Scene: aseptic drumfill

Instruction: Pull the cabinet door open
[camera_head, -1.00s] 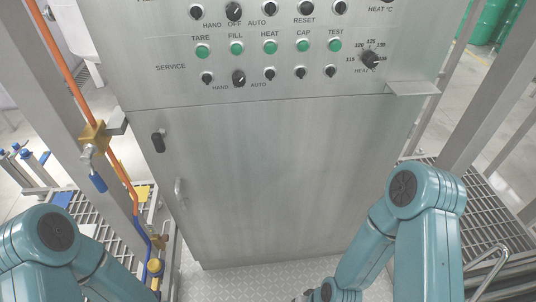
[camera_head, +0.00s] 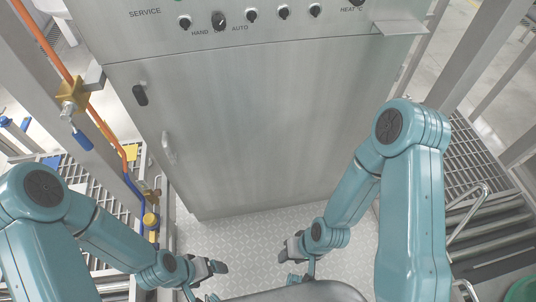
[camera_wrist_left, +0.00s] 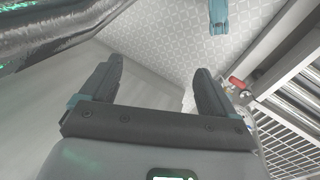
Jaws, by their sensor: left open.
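The cabinet door (camera_head: 250,130) is a flat brushed-steel panel below the control panel, and it looks closed. A pale pull handle (camera_head: 168,147) stands on its left side, with a black latch (camera_head: 140,95) above it. My left gripper (camera_head: 216,281) is low in front of the cabinet, below and right of the handle and apart from it. The left wrist view shows its two fingers (camera_wrist_left: 155,78) spread with nothing between them. My right gripper (camera_head: 287,266) is low at centre, its fingers apart and empty. The handle is not recognisable in the left wrist view.
An orange pipe (camera_head: 52,55) with a brass valve (camera_head: 72,92) runs beside the cabinet's left edge. A small shelf (camera_head: 400,27) juts out at upper right. Grated platforms and rails flank both sides. The patterned floor (camera_head: 250,230) before the cabinet is clear.

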